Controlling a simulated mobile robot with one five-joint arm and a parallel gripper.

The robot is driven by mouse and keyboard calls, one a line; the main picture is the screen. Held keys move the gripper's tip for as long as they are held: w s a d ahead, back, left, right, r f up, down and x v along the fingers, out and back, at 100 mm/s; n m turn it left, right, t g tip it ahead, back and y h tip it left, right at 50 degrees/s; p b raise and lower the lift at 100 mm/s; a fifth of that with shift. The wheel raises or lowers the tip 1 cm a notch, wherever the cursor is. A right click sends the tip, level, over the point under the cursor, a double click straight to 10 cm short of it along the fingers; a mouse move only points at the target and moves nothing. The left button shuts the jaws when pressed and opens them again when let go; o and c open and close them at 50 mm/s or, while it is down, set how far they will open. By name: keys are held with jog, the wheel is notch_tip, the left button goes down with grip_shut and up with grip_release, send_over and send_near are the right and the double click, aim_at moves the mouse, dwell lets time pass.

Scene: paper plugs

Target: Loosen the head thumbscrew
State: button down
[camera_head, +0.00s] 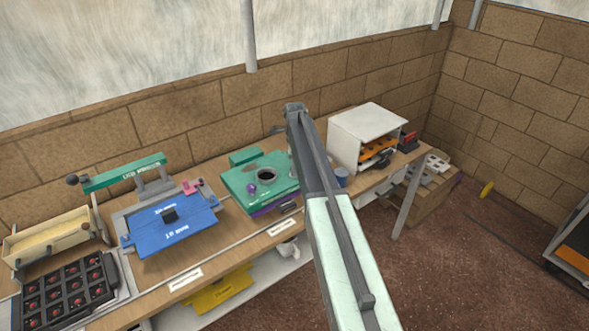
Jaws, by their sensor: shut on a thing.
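My arm rises from the bottom middle, and its dark far end stands in front of the back wall. My gripper's fingers are hidden behind the arm, so I cannot see what they hold. A green machine (237,180) sits on the bench just left of the arm. It has a round dark opening (266,175) and a purple knob (252,188) on top. The arm covers its right side. I cannot make out which part is the head thumbscrew. A small dark piece (278,130) shows left of the arm's end; I cannot tell what it belongs to.
A press with a blue plate (172,222) and a teal lever (124,172) stands left. A black tray of red pieces (66,291) and a cream box (49,236) are farther left. A white cabinet (352,150) and blue cup (341,177) stand right. Open floor (450,260) lies right.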

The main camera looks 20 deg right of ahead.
jog(key=n, duration=1.5)
jog(key=shift+n, duration=0.4)
jog(key=n, duration=0.4)
jog(key=c, duration=1)
grip_release()
jog(key=shift+c, duration=0.2)
